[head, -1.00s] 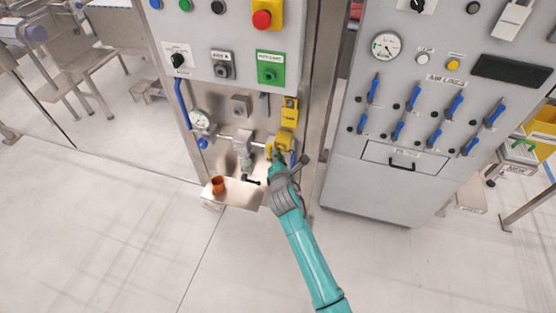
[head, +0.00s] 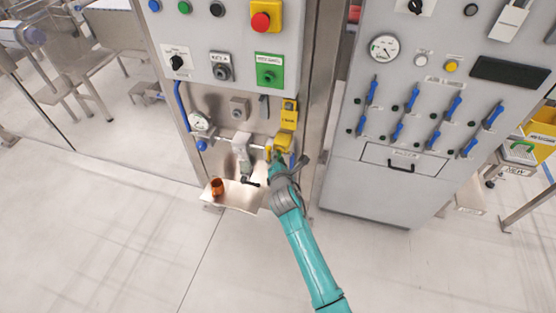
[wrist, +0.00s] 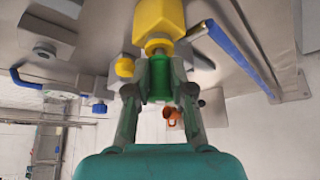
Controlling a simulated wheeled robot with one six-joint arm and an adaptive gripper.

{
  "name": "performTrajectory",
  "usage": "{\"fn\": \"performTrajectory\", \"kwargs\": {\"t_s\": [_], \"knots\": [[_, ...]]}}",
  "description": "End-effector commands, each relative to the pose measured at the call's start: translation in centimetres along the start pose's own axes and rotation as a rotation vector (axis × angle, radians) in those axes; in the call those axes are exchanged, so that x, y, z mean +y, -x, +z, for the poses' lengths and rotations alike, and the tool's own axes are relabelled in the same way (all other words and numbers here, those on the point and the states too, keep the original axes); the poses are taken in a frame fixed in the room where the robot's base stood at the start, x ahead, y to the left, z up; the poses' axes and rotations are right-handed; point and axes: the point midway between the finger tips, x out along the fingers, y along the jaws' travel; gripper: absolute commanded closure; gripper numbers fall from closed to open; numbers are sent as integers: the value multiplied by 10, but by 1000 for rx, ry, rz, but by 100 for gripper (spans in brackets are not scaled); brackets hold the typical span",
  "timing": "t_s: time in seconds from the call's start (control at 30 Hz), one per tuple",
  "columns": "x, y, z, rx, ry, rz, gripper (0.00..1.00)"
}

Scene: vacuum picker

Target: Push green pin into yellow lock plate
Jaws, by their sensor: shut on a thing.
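The green pin (wrist: 159,76) shows in the wrist view between the two fingers of my gripper (wrist: 160,92), which is shut on it. The far end of the pin meets the round collar of the yellow lock plate (wrist: 158,18); I cannot tell how deep it sits. In the head view the yellow lock plate (head: 285,140) is on the lower front of the grey cabinet, and my gripper (head: 276,159) is right below it. The pin is mostly hidden there by my gripper.
A metal shelf (head: 240,204) with an orange cup (head: 217,187) is left of my gripper. A valve with a black handle (head: 250,183) stands close by. A gauge (head: 200,122) and blue hose are further left. A second cabinet (head: 380,195) stands at right.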

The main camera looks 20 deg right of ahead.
Motion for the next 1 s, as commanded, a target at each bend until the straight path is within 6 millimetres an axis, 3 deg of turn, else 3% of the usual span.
{"fn": "performTrajectory", "kwargs": {"t_s": [0.77,0.8,0.87,0.9,1.0], "knots": [[0,-9,5,-1,0,0,100],[0,-9,5,0,1,0,68],[0,-9,5,0,1,0,53],[0,-9,5,0,0,0,49],[0,-9,5,0,0,1,49]]}}
